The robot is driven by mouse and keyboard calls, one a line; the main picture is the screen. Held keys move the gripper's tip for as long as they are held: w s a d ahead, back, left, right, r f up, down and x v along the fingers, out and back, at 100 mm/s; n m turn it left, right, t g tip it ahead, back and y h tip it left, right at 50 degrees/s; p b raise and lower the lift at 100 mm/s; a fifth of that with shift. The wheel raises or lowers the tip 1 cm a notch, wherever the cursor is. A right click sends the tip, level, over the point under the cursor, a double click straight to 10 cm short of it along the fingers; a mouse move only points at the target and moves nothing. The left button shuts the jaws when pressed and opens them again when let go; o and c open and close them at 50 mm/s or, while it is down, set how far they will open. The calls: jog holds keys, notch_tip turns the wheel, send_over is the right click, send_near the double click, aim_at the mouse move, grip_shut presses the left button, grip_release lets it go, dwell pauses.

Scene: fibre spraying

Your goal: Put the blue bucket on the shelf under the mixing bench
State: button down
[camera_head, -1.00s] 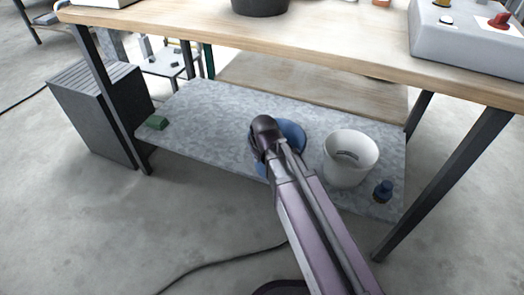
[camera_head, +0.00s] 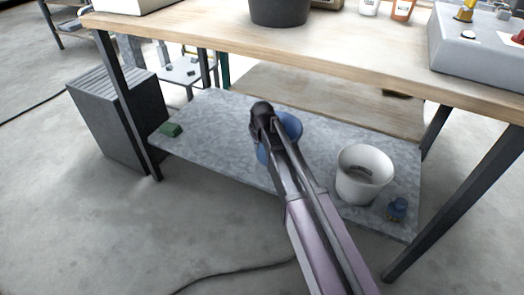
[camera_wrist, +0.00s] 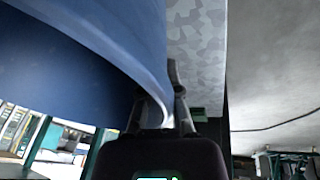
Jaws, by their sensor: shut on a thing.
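The blue bucket (camera_head: 291,125) is largely hidden behind my arm in the head view, in front of or over the grey shelf (camera_head: 225,135) under the mixing bench (camera_head: 330,55). In the wrist view the bucket (camera_wrist: 75,50) fills the upper left, close to the camera. My gripper (camera_wrist: 165,95) is shut on its rim or wall, with one dark finger showing on the outer side. The grey shelf surface (camera_wrist: 197,40) shows beyond the finger. I cannot tell whether the bucket touches the shelf.
A white bucket (camera_head: 350,185) stands on the shelf to the right, with a small blue bottle (camera_head: 397,208) beside it. A green block (camera_head: 171,130) lies at the left end. Bench legs (camera_head: 125,105) flank the shelf. The shelf's left-middle part is clear.

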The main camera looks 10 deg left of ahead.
aim_at(258, 150)
jog(key=shift+w+a, duration=0.2)
jog(key=shift+w, duration=0.3)
jog(key=shift+f, duration=0.1)
jog(key=shift+f+b, duration=1.7)
jog(key=shift+b, duration=0.1)
jog(key=shift+f, duration=0.1)
jog(key=c, duration=0.8)
grip_release()
jog(key=shift+s, duration=0.1)
jog(key=shift+r, duration=0.2)
jog(key=p+v, duration=1.1)
jog(key=v, duration=0.1)
